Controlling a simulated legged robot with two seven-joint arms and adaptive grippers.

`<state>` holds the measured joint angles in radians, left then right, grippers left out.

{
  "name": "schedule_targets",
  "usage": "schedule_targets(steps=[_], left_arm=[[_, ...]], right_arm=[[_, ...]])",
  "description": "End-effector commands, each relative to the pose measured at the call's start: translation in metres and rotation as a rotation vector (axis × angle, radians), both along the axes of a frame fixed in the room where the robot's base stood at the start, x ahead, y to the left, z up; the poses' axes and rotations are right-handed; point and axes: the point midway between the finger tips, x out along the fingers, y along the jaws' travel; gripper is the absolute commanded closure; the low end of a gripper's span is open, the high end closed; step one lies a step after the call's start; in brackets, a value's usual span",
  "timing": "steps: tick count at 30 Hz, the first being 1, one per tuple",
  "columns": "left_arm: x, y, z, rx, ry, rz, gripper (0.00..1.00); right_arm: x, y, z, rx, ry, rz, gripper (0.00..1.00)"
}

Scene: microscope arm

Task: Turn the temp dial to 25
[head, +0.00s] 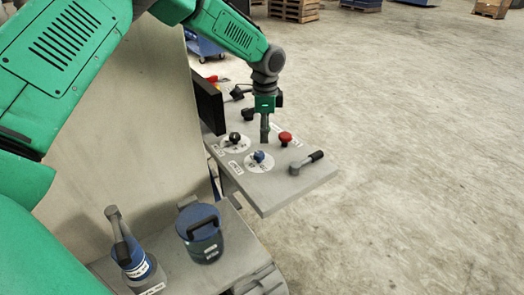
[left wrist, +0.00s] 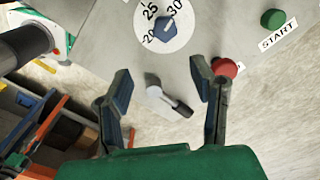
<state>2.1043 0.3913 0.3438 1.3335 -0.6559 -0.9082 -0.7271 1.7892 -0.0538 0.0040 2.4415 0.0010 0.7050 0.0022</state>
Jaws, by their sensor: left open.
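The blue dial (left wrist: 167,27) sits on a white disc marked 20, 25 and 30 at the top of the left wrist view. Its light mark seems to point up and right, toward the 30 side; the exact reading is unclear. In the head view the blue dial (head: 259,156) stands on the grey panel (head: 266,196). My left gripper (head: 265,134) is above the panel, pointing down, just behind the dial. In the left wrist view its two fingers (left wrist: 160,72) are apart with nothing between them, clear of the dial. My right gripper is not in view.
A red button (head: 285,138), a black knob (head: 234,138) and a black-handled lever (head: 306,162) are close by on the panel. A green START button (left wrist: 273,18) shows in the wrist view. Blue containers (head: 203,236) stand on a lower surface. Open floor lies right.

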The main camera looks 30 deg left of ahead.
Motion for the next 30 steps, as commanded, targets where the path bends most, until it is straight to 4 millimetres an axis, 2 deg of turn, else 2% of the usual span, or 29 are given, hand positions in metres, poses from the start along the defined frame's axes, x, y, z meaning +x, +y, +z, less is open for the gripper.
schedule_targets(steps=[1, 6, 12, 18, 26, 30], left_arm=[[-0.001, 0.005, -0.015, -0.005, 0.005, 0.004, 0.49], [0.000, 0.016, -0.055, -0.015, 0.006, 0.007, 0.49], [-0.001, 0.019, -0.085, -0.015, 0.003, 0.007, 0.49], [-0.003, 0.013, -0.096, -0.006, 0.008, 0.010, 0.49], [-0.003, 0.012, -0.096, -0.008, 0.007, 0.009, 0.49], [-0.002, 0.013, -0.096, -0.010, 0.006, 0.008, 0.99]], right_arm=[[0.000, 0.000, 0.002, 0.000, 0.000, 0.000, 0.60], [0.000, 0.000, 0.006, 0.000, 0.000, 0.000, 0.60], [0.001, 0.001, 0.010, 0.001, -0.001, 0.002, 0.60], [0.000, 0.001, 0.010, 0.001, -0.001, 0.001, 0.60], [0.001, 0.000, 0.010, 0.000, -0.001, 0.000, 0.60], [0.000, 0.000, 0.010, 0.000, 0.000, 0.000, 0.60]])
